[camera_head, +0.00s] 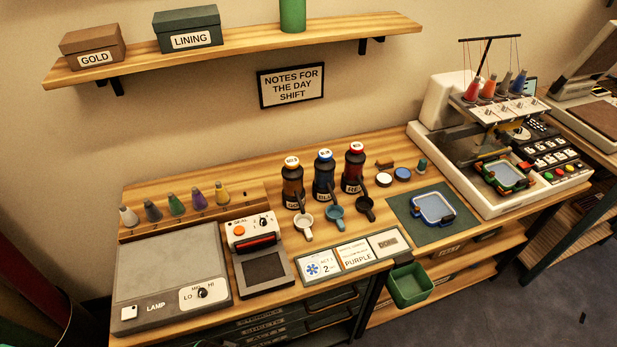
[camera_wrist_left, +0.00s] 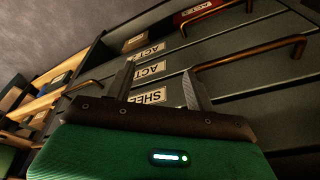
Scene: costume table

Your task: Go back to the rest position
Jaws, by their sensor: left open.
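My left gripper (camera_wrist_left: 160,92) shows in the left wrist view with its two fingers apart and nothing between them. In the head view neither gripper shows. A small green patch at the lower left corner may be part of my left arm.
The wooden table (camera_head: 340,215) holds a grey lamp box (camera_head: 170,270), a seal press (camera_head: 258,260), several bottles, a green mat (camera_head: 402,207) with a blue hoop (camera_head: 433,208), and an embroidery machine (camera_head: 470,150). A green bin (camera_head: 410,285) hangs at the front edge. A shelf (camera_head: 250,45) is above.

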